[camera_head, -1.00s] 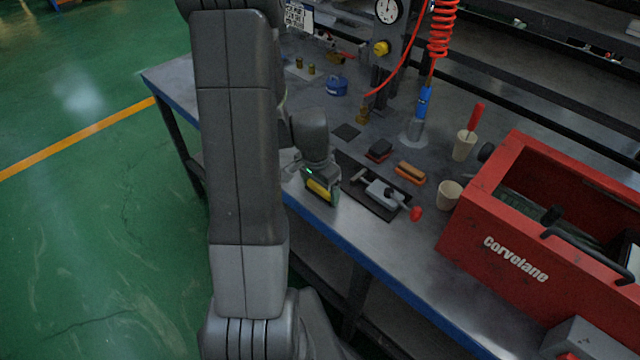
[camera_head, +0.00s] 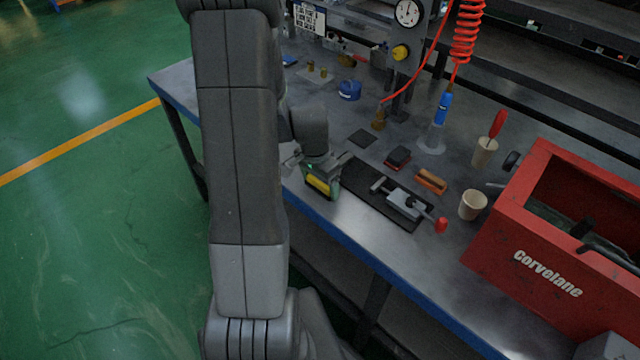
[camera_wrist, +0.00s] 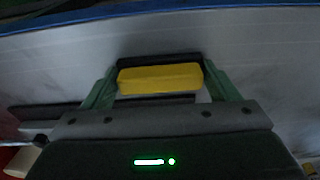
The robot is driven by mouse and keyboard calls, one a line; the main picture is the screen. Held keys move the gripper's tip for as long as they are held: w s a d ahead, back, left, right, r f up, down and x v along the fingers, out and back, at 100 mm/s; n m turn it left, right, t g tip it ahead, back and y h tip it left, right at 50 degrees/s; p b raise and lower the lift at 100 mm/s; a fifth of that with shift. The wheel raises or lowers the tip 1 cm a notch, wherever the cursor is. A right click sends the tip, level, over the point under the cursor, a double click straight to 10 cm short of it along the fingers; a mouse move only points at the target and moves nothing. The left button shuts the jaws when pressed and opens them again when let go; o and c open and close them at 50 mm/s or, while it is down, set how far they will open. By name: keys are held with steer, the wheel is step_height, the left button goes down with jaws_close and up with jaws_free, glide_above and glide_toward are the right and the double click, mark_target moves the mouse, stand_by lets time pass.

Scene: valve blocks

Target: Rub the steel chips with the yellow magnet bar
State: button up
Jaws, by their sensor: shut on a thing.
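The yellow magnet bar (camera_wrist: 160,78) lies crosswise between my two green fingers in the wrist view, against a dark piece. My gripper (camera_head: 321,188) is shut on it. In the head view the yellow bar (camera_head: 318,184) shows at the gripper's lower end, near the bench's blue front edge and left of the black mat. I cannot tell whether the bar touches the bench top (camera_head: 345,222). I cannot make out steel chips in either view; my gripper and arm may hide them.
Behind are an orange-brown block (camera_head: 432,181) and a dark red block (camera_head: 397,158). A beige cup (camera_head: 472,205) and red toolbox (camera_head: 500,236) stand right.

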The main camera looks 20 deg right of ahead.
step_height(320, 180, up, 4)
steer(key=shift+s+f+p, duration=0.1)
steer(key=shift+f+p, duration=0.05)
steer(key=shift+p, duration=0.9)
steer(key=shift+r+p, duration=0.5)
steer(key=shift+r, duration=0.15)
steer(key=shift+r+p, duration=1.05)
steer(key=shift+r, duration=0.6)
steer(key=shift+f, duration=0.1)
